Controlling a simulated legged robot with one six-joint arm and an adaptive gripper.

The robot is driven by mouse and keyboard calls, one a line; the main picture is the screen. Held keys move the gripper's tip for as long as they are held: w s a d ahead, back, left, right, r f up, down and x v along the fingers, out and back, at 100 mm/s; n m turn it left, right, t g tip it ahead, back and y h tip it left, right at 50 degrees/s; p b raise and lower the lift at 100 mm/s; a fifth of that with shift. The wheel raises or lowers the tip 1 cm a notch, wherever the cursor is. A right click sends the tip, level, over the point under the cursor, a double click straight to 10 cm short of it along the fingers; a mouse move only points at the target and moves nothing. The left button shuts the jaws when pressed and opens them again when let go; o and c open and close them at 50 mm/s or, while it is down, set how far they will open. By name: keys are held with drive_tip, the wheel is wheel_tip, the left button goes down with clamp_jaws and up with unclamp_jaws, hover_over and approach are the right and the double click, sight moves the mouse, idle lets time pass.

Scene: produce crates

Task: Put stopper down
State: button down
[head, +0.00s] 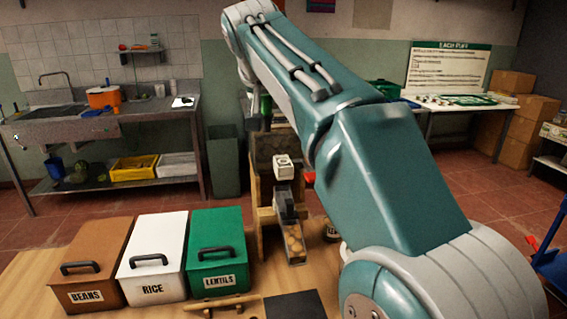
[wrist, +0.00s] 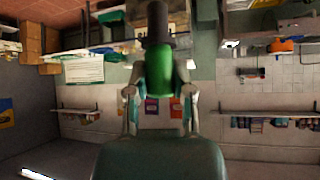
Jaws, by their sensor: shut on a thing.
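The stopper (wrist: 158,72) shows in the wrist view as a green, rounded body with a dark, flanged end. My gripper (wrist: 160,100) has one finger on each side of the green body and is shut on it. In the head view, a small green part of the stopper (head: 266,104) shows beside my arm, above a wooden dispenser (head: 262,170). My arm hides most of the gripper there. I cannot tell how far the stopper is from the dispenser.
Brown BEANS (head: 92,262), white RICE (head: 152,255) and green LENTILS (head: 215,250) boxes stand left on the wooden table. A wooden tool (head: 222,304) and dark mat (head: 293,305) lie at the front. A dark jar (head: 330,231) is partly hidden by my arm.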

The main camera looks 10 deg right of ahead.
drive_tip(key=shift+d+r+x, duration=0.1)
drive_tip(key=shift+d+x, duration=0.3)
drive_tip(key=shift+x, duration=2.7)
drive_tip(key=shift+d+r+x, duration=0.1)
drive_tip(key=shift+d+x, duration=0.25)
drive_tip(key=shift+x, duration=2.75)
drive_tip(key=shift+d+x, duration=0.4)
drive_tip(key=shift+x, duration=2.7)
drive_tip(key=shift+s, duration=0.1)
drive_tip(key=shift+d, duration=0.2)
drive_tip(key=shift+f, duration=0.5)
drive_tip(key=shift+c, duration=2.4)
unclamp_jaws()
drive_tip(key=shift+a, duration=0.1)
